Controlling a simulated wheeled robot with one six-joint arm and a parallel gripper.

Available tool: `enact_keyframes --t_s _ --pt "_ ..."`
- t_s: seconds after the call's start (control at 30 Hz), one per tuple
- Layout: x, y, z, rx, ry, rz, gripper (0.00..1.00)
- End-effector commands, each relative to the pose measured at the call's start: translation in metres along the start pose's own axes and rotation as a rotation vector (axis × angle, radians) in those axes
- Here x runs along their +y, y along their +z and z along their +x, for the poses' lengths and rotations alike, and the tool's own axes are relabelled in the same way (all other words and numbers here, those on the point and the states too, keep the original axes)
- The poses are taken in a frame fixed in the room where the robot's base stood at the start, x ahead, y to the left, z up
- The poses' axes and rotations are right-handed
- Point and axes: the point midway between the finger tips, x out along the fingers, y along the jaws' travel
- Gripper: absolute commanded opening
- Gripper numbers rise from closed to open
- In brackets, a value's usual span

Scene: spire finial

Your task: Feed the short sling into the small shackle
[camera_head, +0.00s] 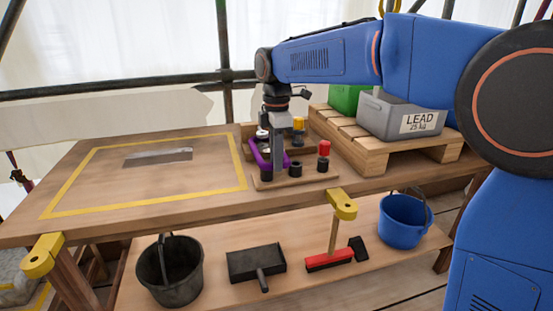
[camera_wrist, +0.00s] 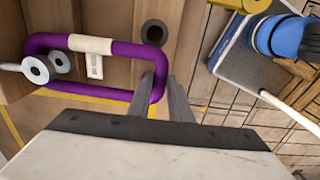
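The short sling is a purple loop with a white sleeve and tag; it shows large in the wrist view (camera_wrist: 110,48) and beside my gripper in the head view (camera_head: 262,155). My gripper (camera_wrist: 165,78) has its two grey fingers close together on either side of the sling's right-hand run and appears shut on it. In the head view my gripper (camera_head: 278,168) points down over the wooden rack. Silver round metal parts (camera_wrist: 36,69) lie at the sling's left end; they may belong to the small shackle, whose bow I cannot make out.
A wooden rack (camera_head: 296,180) holds black sockets, a red-topped piece (camera_head: 324,148) and a yellow-topped piece (camera_head: 298,125). A grey lead crate (camera_head: 385,112) stands on a pallet (camera_head: 410,152) at right. The yellow-taped bench area (camera_head: 100,180) at left is mostly clear, with a flat grey strip.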

Motion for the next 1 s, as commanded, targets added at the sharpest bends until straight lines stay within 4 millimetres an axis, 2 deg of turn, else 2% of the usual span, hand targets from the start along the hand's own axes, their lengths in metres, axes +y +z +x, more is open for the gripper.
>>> enact_keyframes --t_s 0.03,0.07,0.47,0.67,1.0 --pt "0.0 0.0 0.0 0.0 0.0 0.0 0.31" --pt "0.0 0.0 0.0 0.0 0.0 0.0 0.38" --pt "0.0 0.0 -0.005 0.0 0.0 0.0 0.38" --pt "0.001 0.0 -0.033 0.001 0.004 0.0 0.38" --pt "0.001 0.0 -0.101 0.001 0.002 0.0 0.38"
